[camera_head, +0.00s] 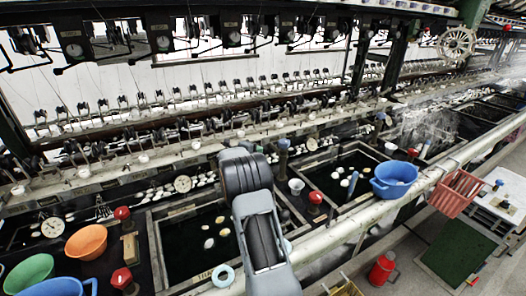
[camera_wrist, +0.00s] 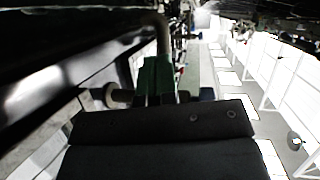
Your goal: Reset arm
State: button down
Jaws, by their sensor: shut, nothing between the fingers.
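My arm (camera_head: 262,225) rises from the bottom middle of the head view, over the basins. Its far end is bent, and I cannot make out the fingers there. In the wrist view, my gripper (camera_wrist: 162,122) shows as a dark block with small bolts at the bottom. It is shut and holds nothing. The wrist view looks along a bright aisle beside dark machinery, with no basin in sight.
Dark water basins with pale cocoons lie left (camera_head: 190,250) and right (camera_head: 338,178) of my arm. A blue bowl (camera_head: 395,178), an orange bowl (camera_head: 86,242) and a green bowl (camera_head: 30,272) stand nearby. A red basket (camera_head: 456,192) and a red bucket (camera_head: 381,270) are right.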

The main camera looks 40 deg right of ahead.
jog(key=w+a+r+n+t+y+p, duration=0.1)
jog(key=a+r+n+t+y, duration=0.35)
jog(key=a, duration=0.45)
jog(key=w+a+r+n+t+y, duration=0.25)
jog(key=a+r+n, duration=0.25)
jog(key=a+n, duration=0.3)
jog(key=a+r+n+t+y+p, duration=0.1)
jog(key=a+r+n+t+y, duration=0.3)
jog(key=a, duration=0.6)
jog(key=s+a+f+n+g+y+p, duration=0.1)
jog(key=s+a+f+n+g+y, duration=0.15)
jog(key=s+a+n+y, duration=0.7)
jog(key=s+a+f+n+g+h, duration=0.1)
jog(key=s+n+g, duration=0.1)
jog(key=s, duration=0.4)
jog(key=s+a+f+n+g+h, duration=0.1)
jog(key=s+f+n+g+h, duration=0.1)
jog(key=s, duration=0.5)
jog(key=s+a+f+n+g+h+p, duration=0.1)
jog(key=s+n+g, duration=0.1)
jog(key=s, duration=0.4)
jog(key=shift+s+a+f+n, duration=0.15)
jog(key=shift+f+n, duration=0.05)
jog(key=shift+n, duration=0.7)
jog(key=shift+h, duration=0.25)
